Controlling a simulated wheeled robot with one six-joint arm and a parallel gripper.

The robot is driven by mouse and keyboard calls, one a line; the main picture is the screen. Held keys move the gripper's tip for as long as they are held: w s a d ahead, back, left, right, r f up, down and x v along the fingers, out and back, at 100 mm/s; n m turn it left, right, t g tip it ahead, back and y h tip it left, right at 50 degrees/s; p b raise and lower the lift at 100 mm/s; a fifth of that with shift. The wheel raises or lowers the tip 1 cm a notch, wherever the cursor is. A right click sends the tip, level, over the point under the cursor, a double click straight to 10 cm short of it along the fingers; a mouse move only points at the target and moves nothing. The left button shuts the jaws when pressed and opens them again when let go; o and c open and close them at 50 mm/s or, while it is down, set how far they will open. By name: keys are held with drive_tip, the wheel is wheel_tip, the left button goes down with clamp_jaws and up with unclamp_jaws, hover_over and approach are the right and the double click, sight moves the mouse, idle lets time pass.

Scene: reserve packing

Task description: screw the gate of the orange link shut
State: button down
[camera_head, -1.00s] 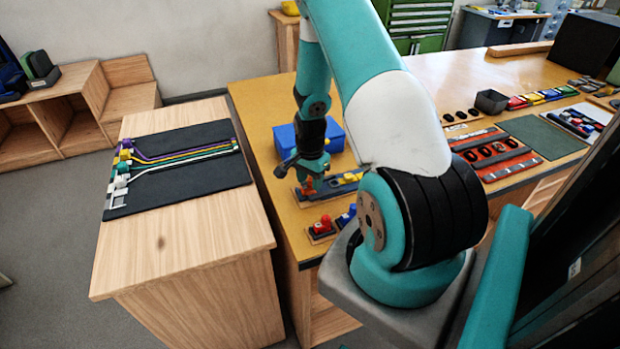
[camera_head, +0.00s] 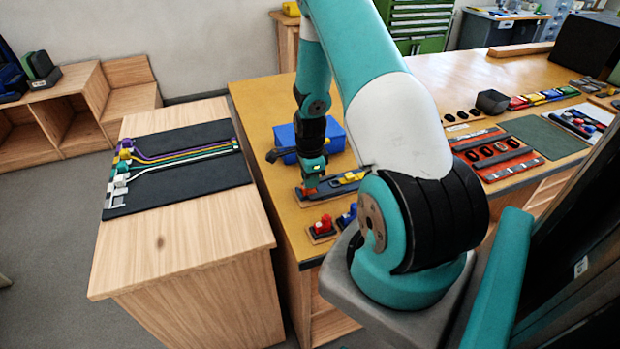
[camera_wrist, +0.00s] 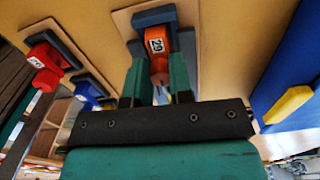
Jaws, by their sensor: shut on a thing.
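The orange link (camera_wrist: 158,66), with a white tag marked 29, sits in a dark blue holder on a pale board in the wrist view. My gripper (camera_wrist: 157,88) has its two green fingers on either side of the orange part, shut on it. In the head view my gripper (camera_head: 310,186) points down at the near left part of the ochre bench, with a little of the orange link (camera_head: 309,191) showing at its tips. The fingers hide most of the gate, and how far it is screwed cannot be told.
A red link (camera_head: 322,224) and a blue link (camera_head: 347,215) stand on small boards in front. A yellow piece (camera_head: 350,178) lies right of my gripper. A blue box (camera_head: 334,136) stands behind it. A wooden table (camera_head: 180,235) is at the left.

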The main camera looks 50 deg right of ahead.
drive_tip(key=m, duration=0.6)
drive_tip(key=shift+w+d+f+m+b, duration=0.1)
drive_tip(key=shift+d+m+b, duration=0.05)
drive_tip(key=shift+m+b, duration=0.2)
drive_tip(key=m, duration=0.4)
drive_tip(key=shift+d+f+b, duration=0.1)
drive_tip(key=shift+b, duration=0.2)
drive_tip(key=m, duration=0.3)
drive_tip(key=c, duration=0.9)
unclamp_jaws()
drive_tip(key=shift+c, duration=0.2)
